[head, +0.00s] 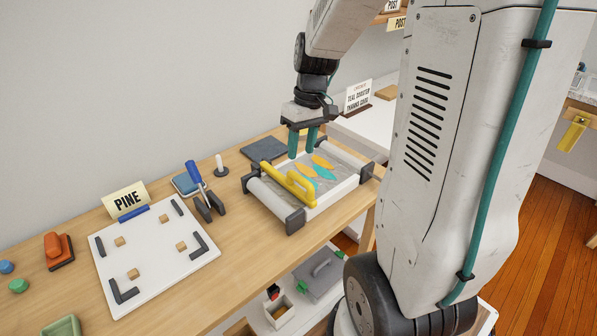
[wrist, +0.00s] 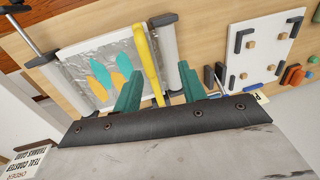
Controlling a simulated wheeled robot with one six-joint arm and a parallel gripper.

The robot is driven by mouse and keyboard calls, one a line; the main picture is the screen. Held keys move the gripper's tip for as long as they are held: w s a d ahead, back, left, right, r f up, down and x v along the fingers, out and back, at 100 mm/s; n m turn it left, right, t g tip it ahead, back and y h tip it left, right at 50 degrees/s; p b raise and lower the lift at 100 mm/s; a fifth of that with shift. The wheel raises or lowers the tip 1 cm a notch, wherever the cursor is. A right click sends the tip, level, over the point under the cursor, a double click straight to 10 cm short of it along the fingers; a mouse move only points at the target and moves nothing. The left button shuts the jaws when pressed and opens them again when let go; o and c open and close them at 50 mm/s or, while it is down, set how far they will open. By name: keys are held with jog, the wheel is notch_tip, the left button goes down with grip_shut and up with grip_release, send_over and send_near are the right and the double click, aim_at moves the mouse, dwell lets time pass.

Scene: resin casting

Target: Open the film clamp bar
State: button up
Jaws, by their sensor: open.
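The film clamp bar (head: 296,186) is a yellow bar with a raised handle. It lies across the left part of a pale casting frame (head: 333,190) with grey rollers at its ends. Silvery film with teal and orange leaf shapes lies beside the bar. My gripper (head: 303,145) has teal fingers, is open and empty, and hangs above the back side of the frame, apart from the bar. In the wrist view the yellow bar (wrist: 147,60) shows between the open fingers (wrist: 161,68), beyond their tips. Whether the bar is latched cannot be told.
Left of the frame are a blue-handled tool (head: 197,180), a white board (head: 155,255) with dark corner brackets and wooden blocks, and a PINE sign (head: 126,200). A dark slate pad (head: 264,149) lies behind the frame. My arm column hides much of the right side.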

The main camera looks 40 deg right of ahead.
jog(key=f, duration=0.3)
jog(key=w+d+f, duration=0.1)
jog(key=f, duration=0.6)
jog(key=shift+w+d+f, duration=0.2)
jog(key=shift+d+f, duration=0.1)
jog(key=shift+f, duration=0.05)
grip_shut()
jog(key=shift+r, duration=0.1)
